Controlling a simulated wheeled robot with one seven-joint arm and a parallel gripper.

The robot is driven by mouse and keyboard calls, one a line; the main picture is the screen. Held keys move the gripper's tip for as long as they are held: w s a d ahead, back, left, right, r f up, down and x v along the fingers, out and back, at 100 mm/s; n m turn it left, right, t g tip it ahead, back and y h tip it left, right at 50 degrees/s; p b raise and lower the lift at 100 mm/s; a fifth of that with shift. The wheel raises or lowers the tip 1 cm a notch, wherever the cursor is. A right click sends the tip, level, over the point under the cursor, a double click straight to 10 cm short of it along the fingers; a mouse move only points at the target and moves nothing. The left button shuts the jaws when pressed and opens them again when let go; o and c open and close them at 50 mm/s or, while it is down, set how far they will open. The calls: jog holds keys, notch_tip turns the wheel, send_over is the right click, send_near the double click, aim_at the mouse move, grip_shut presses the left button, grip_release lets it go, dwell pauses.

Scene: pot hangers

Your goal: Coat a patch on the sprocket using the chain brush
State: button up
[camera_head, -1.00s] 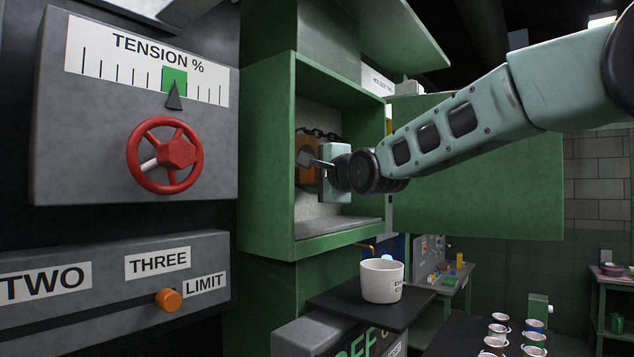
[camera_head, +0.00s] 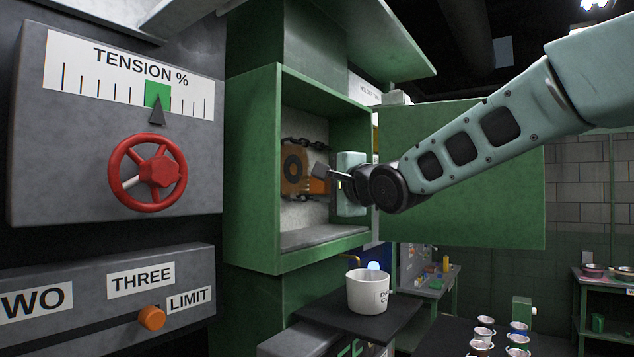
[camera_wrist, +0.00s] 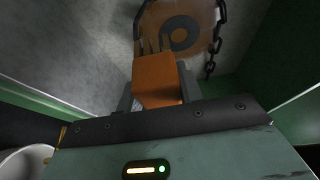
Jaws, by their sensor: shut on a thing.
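The sprocket (camera_head: 291,181) is an orange-brown disc with a dark ring at its middle. It stands at the back of the open green cabinet, and the wrist view shows it at the top (camera_wrist: 208,14). The chain (camera_head: 307,141) runs over it and hangs down on its right in the wrist view (camera_wrist: 211,66). My gripper (camera_head: 321,180) is inside the cabinet, shut on the orange block handle of the chain brush (camera_wrist: 157,82). The pale bristles point at the sprocket and overlap its lower left edge in the wrist view. I cannot tell whether they touch it.
The green cabinet (camera_head: 252,170) has side walls and a floor close around my gripper. Its door (camera_head: 480,180) stands open to the right. A white mug (camera_head: 367,292) stands on a dark shelf below. A tension panel with a red handwheel (camera_head: 148,172) is at left.

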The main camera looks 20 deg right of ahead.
jog(key=shift+s+d+r+p, duration=0.15)
jog(key=shift+s+d+p, duration=0.5)
jog(key=shift+s, duration=0.15)
jog(key=shift+s+d+f, duration=0.2)
jog(key=shift+s+d, duration=0.05)
jog(key=shift+s, duration=0.15)
